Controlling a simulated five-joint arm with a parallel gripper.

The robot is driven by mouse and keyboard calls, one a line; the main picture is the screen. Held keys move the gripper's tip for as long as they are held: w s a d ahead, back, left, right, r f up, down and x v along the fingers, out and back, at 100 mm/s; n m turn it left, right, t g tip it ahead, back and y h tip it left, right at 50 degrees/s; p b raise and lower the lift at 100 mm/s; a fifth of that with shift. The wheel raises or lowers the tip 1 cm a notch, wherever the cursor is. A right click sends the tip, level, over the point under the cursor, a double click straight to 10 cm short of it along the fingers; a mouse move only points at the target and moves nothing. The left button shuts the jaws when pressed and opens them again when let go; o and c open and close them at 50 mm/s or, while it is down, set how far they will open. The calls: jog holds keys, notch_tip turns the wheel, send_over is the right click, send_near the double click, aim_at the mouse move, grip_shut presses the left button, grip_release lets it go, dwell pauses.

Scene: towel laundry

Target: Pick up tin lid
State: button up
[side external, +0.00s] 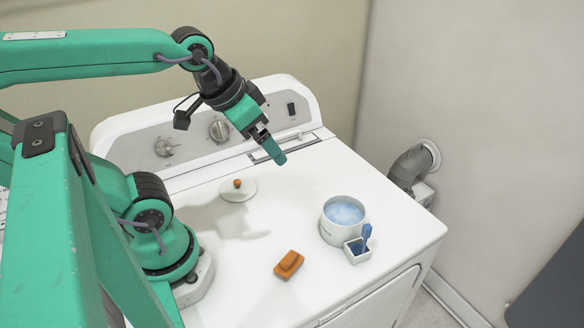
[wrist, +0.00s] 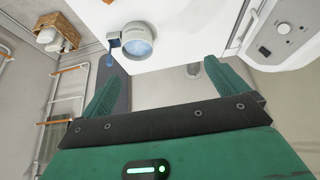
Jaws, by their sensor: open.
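The tin lid (side external: 238,191) is a round white disc with an orange-brown knob on top. It lies flat on the white machine top, left of centre in the side view. My gripper (side external: 275,152) is open and empty, in the air above the machine top, to the right of the lid and higher. In the wrist view my gripper's two green fingers (wrist: 161,88) stand wide apart with nothing between them. The lid cannot be made out in the wrist view.
A white tin (side external: 343,220) with bluish contents stands at the right, a small white box (side external: 356,251) holding a blue scoop beside it. An orange-brown brush (side external: 289,263) lies nearer the front. The control panel (side external: 200,135) rises at the back. Clear surface surrounds the lid.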

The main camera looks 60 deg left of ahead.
jog(key=n+g, duration=0.6)
jog(key=n, duration=2.1)
send_over(237, 182)
notch_tip(237, 182, down, 17)
jog(key=shift+r, duration=0.15)
jog(key=shift+f, duration=1.3)
